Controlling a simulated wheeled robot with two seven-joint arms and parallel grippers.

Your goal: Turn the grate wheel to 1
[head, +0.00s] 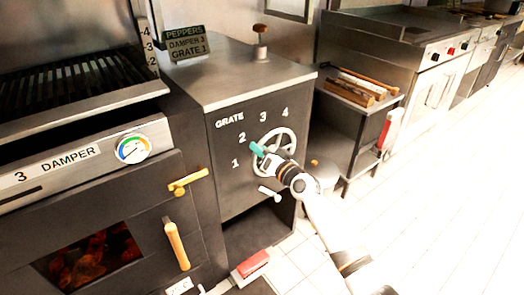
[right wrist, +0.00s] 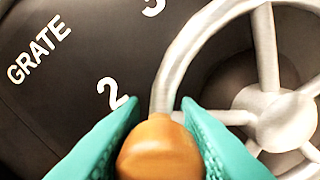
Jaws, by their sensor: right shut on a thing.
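The grate wheel (head: 287,136) is a pale metal spoked wheel on the dark front of a cabinet. The numbers 1 (head: 235,163), 2 (head: 242,137), 3 (head: 263,116) and 4 (head: 285,112) curve around its left and top. My right gripper (head: 258,150) is at the wheel's left side, beside the 2. In the right wrist view its teal fingers (right wrist: 160,108) are shut on the wheel's orange knob (right wrist: 158,150), with the 2 just up and left of it. My left gripper is not in view.
A sign (head: 187,43) on the cabinet reads peppers, damper 3, grate 1. The oven at left has a damper gauge (head: 132,149) and wooden handles (head: 176,243). A cart with wood (head: 350,90) stands right of the cabinet. Tiled floor lies open at right.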

